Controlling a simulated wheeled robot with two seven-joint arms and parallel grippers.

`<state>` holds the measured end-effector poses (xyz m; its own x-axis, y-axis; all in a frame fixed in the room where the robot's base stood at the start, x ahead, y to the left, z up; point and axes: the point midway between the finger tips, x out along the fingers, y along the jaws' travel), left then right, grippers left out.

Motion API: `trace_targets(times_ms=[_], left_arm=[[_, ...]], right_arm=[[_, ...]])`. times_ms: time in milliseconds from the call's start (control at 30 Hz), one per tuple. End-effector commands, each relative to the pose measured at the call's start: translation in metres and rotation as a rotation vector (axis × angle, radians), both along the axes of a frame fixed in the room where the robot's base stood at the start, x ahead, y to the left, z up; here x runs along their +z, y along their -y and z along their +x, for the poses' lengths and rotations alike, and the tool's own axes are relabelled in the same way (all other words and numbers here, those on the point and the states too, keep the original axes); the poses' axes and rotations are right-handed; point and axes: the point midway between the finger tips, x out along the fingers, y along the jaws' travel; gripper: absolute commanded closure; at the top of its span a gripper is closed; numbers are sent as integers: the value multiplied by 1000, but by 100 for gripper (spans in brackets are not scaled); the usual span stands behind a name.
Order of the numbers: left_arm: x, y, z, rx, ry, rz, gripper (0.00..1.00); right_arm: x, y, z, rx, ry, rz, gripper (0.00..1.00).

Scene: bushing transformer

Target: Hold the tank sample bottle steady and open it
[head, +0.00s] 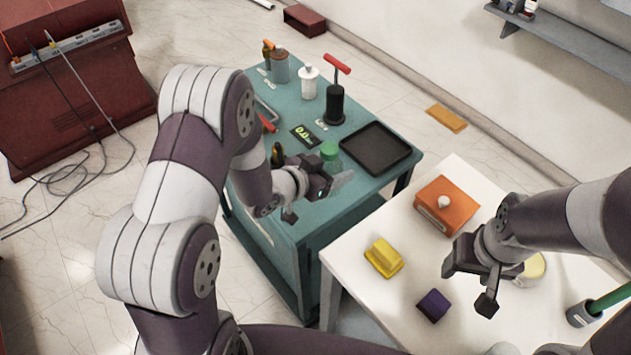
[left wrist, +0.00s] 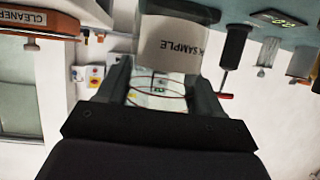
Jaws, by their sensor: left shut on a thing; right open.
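The tank sample bottle shows its green top (head: 331,151) in the head view, at the near side of the teal table; its lower body is hidden by my left gripper. In the left wrist view its pale label (left wrist: 172,45) reads "SAMPLE", with the start cut off. My left gripper (head: 318,192) is shut on the bottle, a finger on either side. My right gripper (head: 469,286) is open and empty above the white table, apart from the bottle.
The teal table carries a black tray (head: 376,147), a black pump with red handle (head: 335,98), a white bottle (head: 308,83) and a meter (head: 304,136). The white table holds an orange box (head: 446,206), a yellow block (head: 384,257) and a purple block (head: 433,305).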

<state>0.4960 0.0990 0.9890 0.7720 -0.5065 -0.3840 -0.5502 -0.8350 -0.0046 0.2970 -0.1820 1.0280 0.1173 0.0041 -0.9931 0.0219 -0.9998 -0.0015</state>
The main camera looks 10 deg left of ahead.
Motion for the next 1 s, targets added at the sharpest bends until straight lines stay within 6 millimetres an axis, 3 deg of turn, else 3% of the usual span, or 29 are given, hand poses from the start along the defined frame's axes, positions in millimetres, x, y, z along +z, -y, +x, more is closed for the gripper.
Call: trace_targets(times_ms=[100,233,500,867,900,967,1000], left_arm=[[-13,-24,1,4,-1,-2,100],[-22,-36,1,1,1,-1,100],[-62,-36,1,-1,0,-2,100],[-67,-36,1,0,2,0,100],[-66,-36,1,0,2,-1,24],[-66,-36,1,0,2,-1,8],[-66,-36,1,0,2,-1,8]], right_arm=[[5,0,0,0,0,0,37],[5,0,0,0,0,0,37],[8,0,0,0,0,0,37],[3,0,0,0,0,0,37],[5,0,0,0,0,0,37],[5,0,0,0,0,0,37],[5,0,0,0,0,0,37]])
